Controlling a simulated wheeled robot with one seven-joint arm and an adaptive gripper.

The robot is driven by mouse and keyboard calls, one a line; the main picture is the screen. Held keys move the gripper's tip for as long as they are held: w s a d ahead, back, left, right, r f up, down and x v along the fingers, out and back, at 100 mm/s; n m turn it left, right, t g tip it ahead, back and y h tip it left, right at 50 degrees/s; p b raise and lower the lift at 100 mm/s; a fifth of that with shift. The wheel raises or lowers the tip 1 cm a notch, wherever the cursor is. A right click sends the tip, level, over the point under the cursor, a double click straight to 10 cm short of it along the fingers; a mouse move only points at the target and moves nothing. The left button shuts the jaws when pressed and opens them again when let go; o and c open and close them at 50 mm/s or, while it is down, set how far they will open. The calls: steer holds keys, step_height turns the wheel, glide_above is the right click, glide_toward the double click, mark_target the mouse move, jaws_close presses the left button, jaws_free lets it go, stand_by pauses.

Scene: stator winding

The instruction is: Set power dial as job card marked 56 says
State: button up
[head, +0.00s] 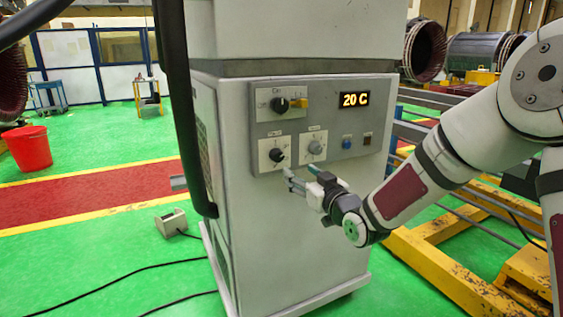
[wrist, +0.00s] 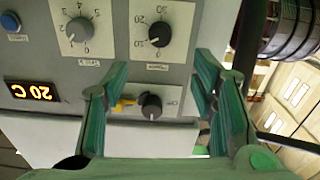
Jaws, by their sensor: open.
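The control panel (head: 262,131) on the grey cabinet carries a black dial (head: 276,155) at lower left and a grey dial (head: 315,148) beside it. In the wrist view, upside down, the black dial (wrist: 160,33) has a scale with 10, 20 and 30, the grey dial (wrist: 78,28) one of single digits. Their small labels are too blurred to read, so I cannot tell which is power. My gripper (head: 300,176) is open and empty, in front of the panel's lower edge. Its fingers (wrist: 160,64) stand apart in the wrist view. No job card is visible.
Above the dials is a rotary switch (head: 280,104) with a yellow piece (head: 299,104). A display (head: 353,99) reads 20 C. A blue button (head: 347,143) is at the right. A yellow frame (head: 430,260) stands right of the cabinet; a red bucket (head: 29,149) is far left.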

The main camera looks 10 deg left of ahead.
mark_target(279, 156)
steer(key=b+x, duration=0.1)
steer(key=x, duration=1.2)
steer(key=c, duration=1.1)
